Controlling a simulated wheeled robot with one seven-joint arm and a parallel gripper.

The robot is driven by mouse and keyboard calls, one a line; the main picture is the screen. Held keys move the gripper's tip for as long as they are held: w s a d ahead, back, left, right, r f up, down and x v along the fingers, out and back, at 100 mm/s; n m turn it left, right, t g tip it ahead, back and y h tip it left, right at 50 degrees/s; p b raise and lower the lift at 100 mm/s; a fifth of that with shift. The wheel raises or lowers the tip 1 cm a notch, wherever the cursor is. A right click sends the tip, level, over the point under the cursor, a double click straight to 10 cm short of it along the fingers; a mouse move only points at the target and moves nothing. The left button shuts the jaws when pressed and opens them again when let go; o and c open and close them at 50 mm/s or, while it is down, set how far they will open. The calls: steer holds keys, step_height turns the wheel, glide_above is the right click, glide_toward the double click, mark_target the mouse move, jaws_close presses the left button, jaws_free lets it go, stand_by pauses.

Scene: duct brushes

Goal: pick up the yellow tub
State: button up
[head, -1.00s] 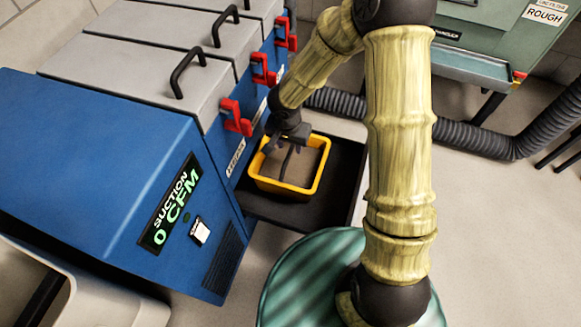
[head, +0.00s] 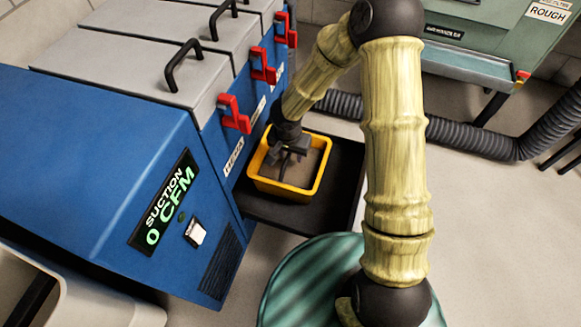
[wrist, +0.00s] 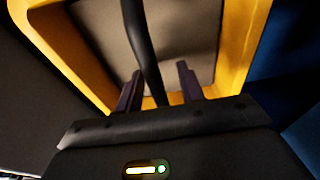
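The yellow tub (head: 322,172) stands upright on a black tray beside the blue machine. It has a greyish-brown floor or contents. In the wrist view the tub (wrist: 238,45) fills the upper part, with a dark bar-like handle (wrist: 140,40) running across it. My gripper (head: 283,160) points down over the tub's opening. In the wrist view its two fingers (wrist: 157,78) are apart, one on each side of the handle, with gaps visible. Whether the fingertips are level with the handle is hard to tell.
The black tray (head: 343,180) sticks out from the blue machine (head: 110,160), which has red latches (head: 233,115) close to my arm. A teal striped round surface (head: 310,280) is in front. A grey hose (head: 470,135) crosses the floor behind.

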jaws_close()
steer(key=shift+r, duration=0.1)
steer(key=shift+r+p, duration=0.5)
steer(key=shift+r, duration=0.1)
steer(key=s+d+b, duration=0.1)
steer(key=s+d, duration=0.2)
steer(key=d, duration=0.5)
step_height(320, 180, up, 14)
steer(key=p, duration=0.8)
steer(key=shift+w+a+f+p, duration=0.15)
steer(key=shift+a+p, duration=0.05)
steer(key=shift+p, duration=0.2)
